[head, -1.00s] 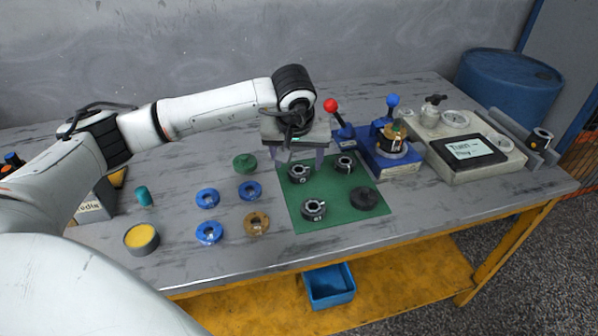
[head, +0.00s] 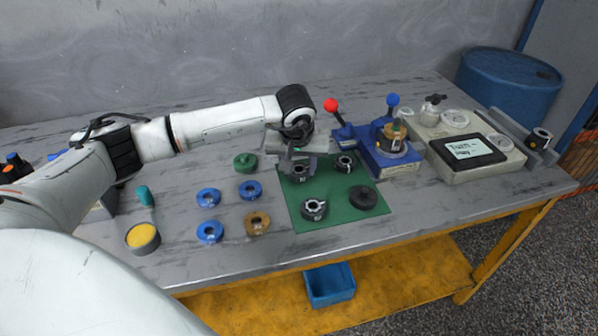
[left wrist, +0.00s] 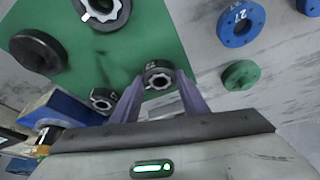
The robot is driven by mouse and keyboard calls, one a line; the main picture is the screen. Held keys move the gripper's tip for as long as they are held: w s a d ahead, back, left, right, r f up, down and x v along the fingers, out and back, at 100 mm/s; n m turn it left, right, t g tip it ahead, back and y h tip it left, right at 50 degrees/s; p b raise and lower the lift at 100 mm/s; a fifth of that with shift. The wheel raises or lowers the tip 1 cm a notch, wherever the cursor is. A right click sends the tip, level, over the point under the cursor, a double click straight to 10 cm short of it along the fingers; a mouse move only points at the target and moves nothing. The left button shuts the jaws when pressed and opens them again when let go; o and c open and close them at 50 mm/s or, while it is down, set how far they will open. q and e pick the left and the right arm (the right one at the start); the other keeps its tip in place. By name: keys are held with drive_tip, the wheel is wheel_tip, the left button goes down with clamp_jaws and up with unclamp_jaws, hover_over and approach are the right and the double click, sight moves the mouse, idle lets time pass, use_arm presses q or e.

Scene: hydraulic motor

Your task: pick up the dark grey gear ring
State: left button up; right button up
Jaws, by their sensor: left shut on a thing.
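A dark grey gear ring (left wrist: 158,66) with a lighter toothed inner part is at the back left of the green mat (head: 335,215). My left gripper (head: 301,176) points down over it, with one finger on each side of the ring in the left wrist view (left wrist: 160,84). It is shut on this ring, which appears at or just above mat level. In the head view the gripper partly hides the ring. Two similar rings, one at the front (head: 314,209) and one at the back right (head: 345,163), and a plain dark disc (head: 363,198) also lie on the mat. My right gripper is not in view.
Left of the mat lie several blue rings (head: 209,231), a brown ring (head: 256,223) and a green ring (head: 245,163). A blue fixture (head: 395,163) with a brass part and red- and blue-knobbed levers stand behind right. A yellow-filled tin (head: 142,238) is front left.

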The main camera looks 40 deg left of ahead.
use_arm(q)
drive_tip(key=shift+r, duration=0.1)
wheel_tip(320, 180, up, 10)
drive_tip(key=shift+b, duration=0.3)
drive_tip(key=shift+r, duration=0.1)
idle(0.4)
drive_tip(key=shift+r+p, duration=0.7)
